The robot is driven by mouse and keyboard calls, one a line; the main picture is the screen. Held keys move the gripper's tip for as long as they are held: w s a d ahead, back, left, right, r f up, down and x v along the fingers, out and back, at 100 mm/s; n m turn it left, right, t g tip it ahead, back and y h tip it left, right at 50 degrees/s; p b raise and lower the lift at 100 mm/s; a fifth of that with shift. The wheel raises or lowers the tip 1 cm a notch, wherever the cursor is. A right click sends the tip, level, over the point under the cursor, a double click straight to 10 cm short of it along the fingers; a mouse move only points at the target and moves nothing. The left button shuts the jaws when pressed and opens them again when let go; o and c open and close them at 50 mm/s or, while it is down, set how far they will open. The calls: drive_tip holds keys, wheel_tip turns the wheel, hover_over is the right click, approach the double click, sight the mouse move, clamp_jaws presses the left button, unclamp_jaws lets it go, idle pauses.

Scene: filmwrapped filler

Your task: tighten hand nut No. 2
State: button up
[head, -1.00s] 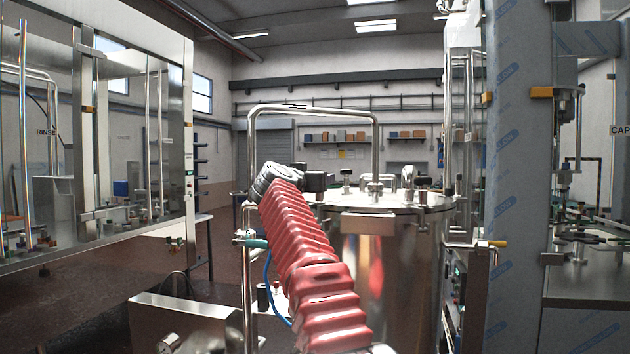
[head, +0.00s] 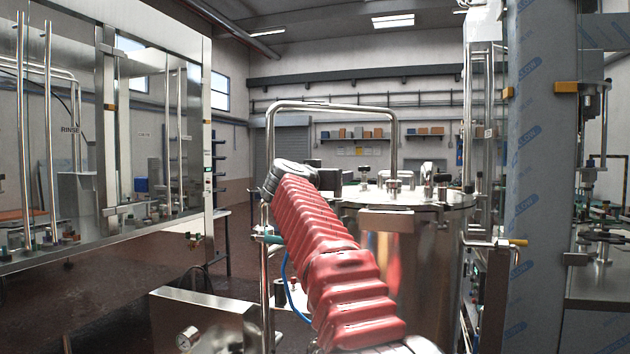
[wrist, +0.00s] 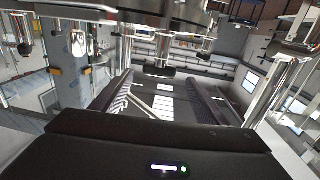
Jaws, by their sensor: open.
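The steel tank (head: 420,260) stands right of my red-sleeved arm, its round lid (head: 400,197) carrying several black-topped hand nuts and metal fittings. One black hand nut (head: 365,171) shows at the lid's back left, others (head: 467,187) at its right. No numbers are readable, so I cannot tell which is No. 2. My gripper (head: 326,179) is at the lid's left side, mostly hidden behind my wrist. In the upside-down wrist view my gripper (wrist: 148,78) has its two dark ridged fingers apart. A black knob (wrist: 159,71) appears near the fingertips; contact is unclear.
A bent steel pipe (head: 330,104) arches behind my wrist and the lid. A glass-fronted machine (head: 150,150) stands left, and a film-wrapped column (head: 535,170) right. A low steel box (head: 205,312) is at lower left.

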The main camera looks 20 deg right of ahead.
drive_tip(key=v, duration=1)
drive_tip(key=shift+s+a+f, duration=0.1)
drive_tip(key=shift+f, duration=0.05)
drive_tip(key=s+d+f+n+g+y, duration=0.2)
drive_tip(key=s+f+n+g+y, duration=0.25)
drive_tip(key=s+f, duration=1.45)
drive_tip(key=s+a+f+n+g+y, duration=0.1)
drive_tip(key=s+a+f+g+y, duration=0.1)
drive_tip(key=s+f, duration=0.9)
drive_tip(key=s+a+f+n+g+y, duration=0.2)
drive_tip(key=s+a+f+y, duration=0.3)
drive_tip(key=s+f, duration=0.7)
drive_tip(key=shift+a+f, duration=0.6)
drive_tip(key=shift+a, duration=0.45)
drive_tip(key=shift+c, duration=0.4)
